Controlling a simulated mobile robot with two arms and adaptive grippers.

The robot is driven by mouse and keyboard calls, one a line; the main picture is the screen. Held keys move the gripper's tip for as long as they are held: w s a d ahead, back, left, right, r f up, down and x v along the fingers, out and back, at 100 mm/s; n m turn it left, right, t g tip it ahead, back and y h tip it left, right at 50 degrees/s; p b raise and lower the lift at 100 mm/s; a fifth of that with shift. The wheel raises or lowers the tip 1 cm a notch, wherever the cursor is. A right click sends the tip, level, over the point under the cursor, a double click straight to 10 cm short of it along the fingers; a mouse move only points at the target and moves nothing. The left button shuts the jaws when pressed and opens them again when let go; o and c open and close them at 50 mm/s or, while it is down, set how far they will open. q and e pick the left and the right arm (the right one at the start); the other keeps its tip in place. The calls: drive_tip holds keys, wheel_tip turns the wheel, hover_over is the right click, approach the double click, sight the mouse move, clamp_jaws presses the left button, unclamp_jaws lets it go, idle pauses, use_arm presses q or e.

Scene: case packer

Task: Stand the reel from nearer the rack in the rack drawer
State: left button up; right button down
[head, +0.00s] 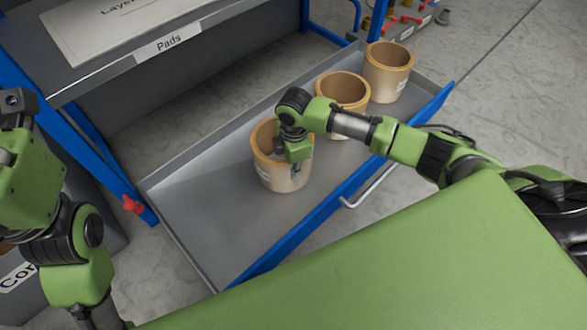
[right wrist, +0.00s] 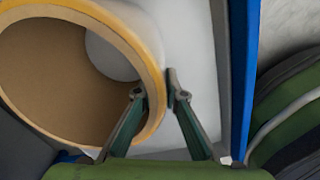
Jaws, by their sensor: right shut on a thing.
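My right gripper (head: 297,152) is shut on the wall of a tan reel (head: 277,177) at the near left of the open grey rack drawer (head: 215,225). The reel is upright with its hollow end up; I cannot tell whether its base touches the drawer floor. In the right wrist view one finger is inside the reel (right wrist: 45,85) and the other outside, with the gripper (right wrist: 158,93) across its rim. Two more tan reels, a middle one (head: 343,88) and a far one (head: 388,68), stand in the drawer. My left gripper is out of view.
The blue rack (head: 85,145) has a shelf labelled Pads (head: 168,43) above and behind the drawer. The drawer has a blue front (head: 300,228) with a metal handle (head: 368,190). Bare drawer floor lies left of the held reel. A red knob (head: 132,205) is on the rack post.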

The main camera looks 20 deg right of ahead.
drive_tip(key=shift+w+r, duration=0.1)
drive_tip(key=c, duration=2.1)
unclamp_jaws()
